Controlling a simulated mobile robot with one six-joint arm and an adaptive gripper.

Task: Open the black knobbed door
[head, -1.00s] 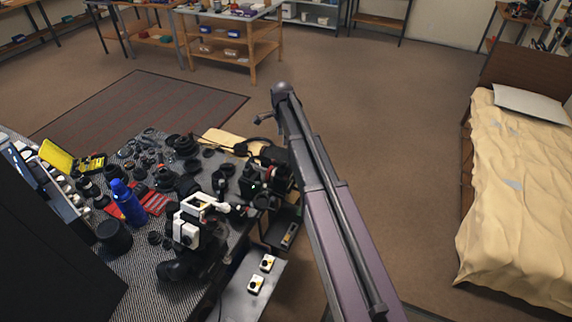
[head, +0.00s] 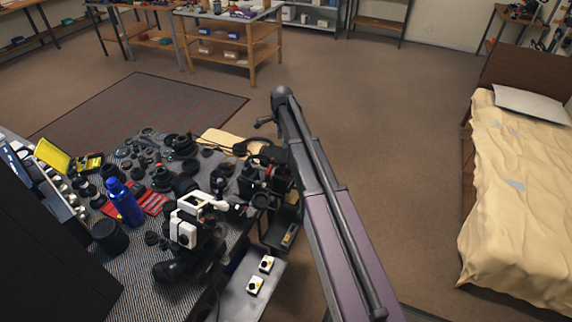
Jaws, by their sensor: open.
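My arm reaches from the bottom right up to the middle of the head view. At its far end, my gripper (head: 265,122) shows as a small dark shape pointing left, partly hidden by the arm; it is open and appears empty. It is seen over the floor, beyond the table's right end. I cannot make out a black door with a knob. A large plain black panel (head: 45,255) fills the lower left corner, with no knob visible on it; I cannot tell whether it is a door.
A table (head: 135,270) is crowded with lenses, a blue bottle (head: 123,203) and a white-and-black device (head: 186,226). A low grey surface (head: 240,300) holds two small white boxes. A bed (head: 520,190) stands at right. Open brown floor (head: 400,130) lies between.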

